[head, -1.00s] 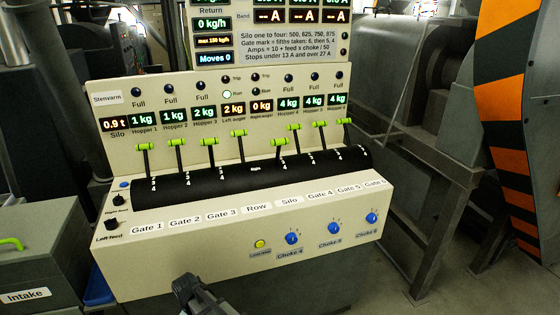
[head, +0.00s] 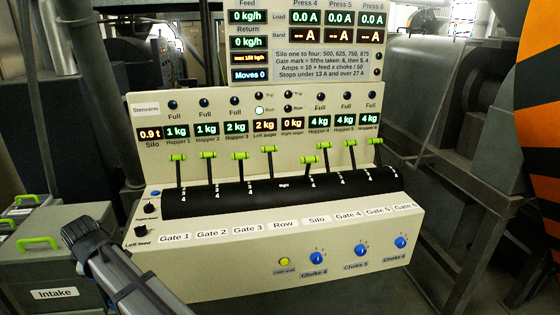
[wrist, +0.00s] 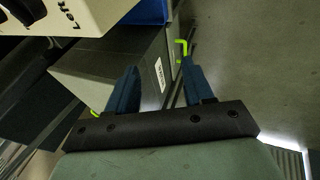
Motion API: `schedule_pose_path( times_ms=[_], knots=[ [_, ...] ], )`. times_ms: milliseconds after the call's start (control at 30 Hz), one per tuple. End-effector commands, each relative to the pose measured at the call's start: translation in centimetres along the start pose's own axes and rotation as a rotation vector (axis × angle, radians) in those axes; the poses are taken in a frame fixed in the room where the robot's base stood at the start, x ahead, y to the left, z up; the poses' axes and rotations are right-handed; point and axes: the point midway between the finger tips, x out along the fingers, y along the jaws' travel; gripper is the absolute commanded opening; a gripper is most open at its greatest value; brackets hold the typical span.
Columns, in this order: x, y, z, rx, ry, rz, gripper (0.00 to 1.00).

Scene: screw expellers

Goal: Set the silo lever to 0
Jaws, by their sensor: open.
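The silo lever (head: 310,159) is a black stalk with a green grip on the black curved drum of the control panel. It is fifth from the left, above the label Silo (head: 317,219). Its grip sits lower and nearer the front than the grips beside it. Marks 3 and 4 show by its slot; its exact setting is too small to read. My gripper (wrist: 160,72) is open and empty in the wrist view, with two blue fingers apart over the grey Intake box (wrist: 105,65). In the head view part of my arm is at lower left, away from the lever.
Other green-gripped levers stand close on both sides, including the row lever (head: 269,149) and gate 4 lever (head: 324,146). Blue choke knobs (head: 316,258) and a yellow button (head: 284,261) are on the front face. The Intake box (head: 55,265) with green handles stands left.

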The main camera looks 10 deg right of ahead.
Motion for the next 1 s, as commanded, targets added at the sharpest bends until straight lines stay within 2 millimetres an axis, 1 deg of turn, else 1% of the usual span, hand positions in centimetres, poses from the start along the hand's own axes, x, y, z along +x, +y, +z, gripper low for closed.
schedule_pose_path(
  times_ms=[33,200,267,367,400,500,567,667,767,867,900,967,1000],
  knots=[
    [-0.9,0.5,-0.9,-0.016,0.006,0.012,0.52],
    [-3.5,2.2,-2.3,-0.065,0.002,0.054,0.52],
    [-4.4,3.1,-2.4,-0.081,-0.008,0.072,0.52],
    [-5.8,5.4,-1.5,-0.1,-0.053,0.113,0.52],
    [-6.2,6.5,-0.6,-0.105,-0.082,0.131,0.52],
    [-6.7,9.0,2.2,-0.103,-0.159,0.166,0.52],
    [-6.8,10.3,4.1,-0.098,-0.206,0.183,0.52],
    [-7.1,12.6,7.5,-0.085,-0.289,0.21,0.52],
    [-7.5,14.9,11.7,-0.064,-0.388,0.235,0.52],
    [-8.2,17.5,17.0,-0.036,-0.512,0.262,0.52],
    [-8.6,18.6,19.5,-0.023,-0.57,0.272,0.52],
    [-9.4,20.2,23.3,-0.001,-0.661,0.287,0.52],
    [-10.0,21.1,25.9,0.015,-0.722,0.295,0.52]
  ],
)
